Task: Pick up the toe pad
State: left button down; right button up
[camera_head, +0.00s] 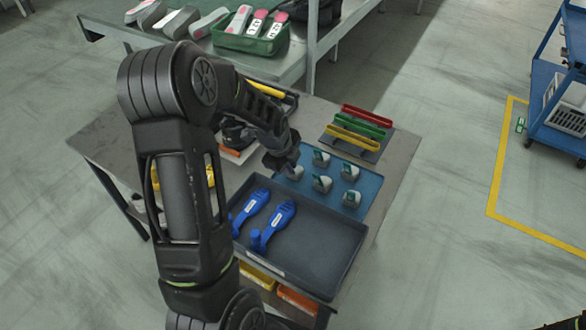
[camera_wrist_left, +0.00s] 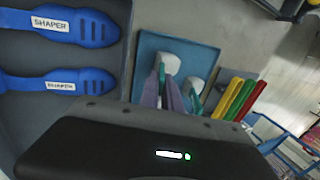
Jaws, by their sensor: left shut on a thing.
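Several grey-and-green toe pads stand in rows on a blue mat (camera_head: 371,186) on the table. One toe pad (camera_head: 295,173) is at the tips of my left gripper (camera_head: 284,164), at the mat's left edge. The gripper is shut on it and mostly hides it. Other toe pads (camera_head: 321,158) stand just right of it. In the left wrist view, the gripper's fingers (camera_wrist_left: 170,92) reach over the blue mat (camera_wrist_left: 148,45), with pale toe pads (camera_wrist_left: 196,85) beside them. I cannot tell whether the held pad is clear of the mat.
A dark tray (camera_head: 320,255) with two blue shapers (camera_head: 274,224) lies in front of the mat. Red, green and yellow bars (camera_head: 358,130) stand on a rack behind it. A shelf with shoes and a green crate (camera_head: 250,42) is at the back.

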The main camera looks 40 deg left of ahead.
pick_arm(q)
notch_tip(320, 180, up, 10)
jog(key=shift+b, duration=0.7)
dwell(0.4)
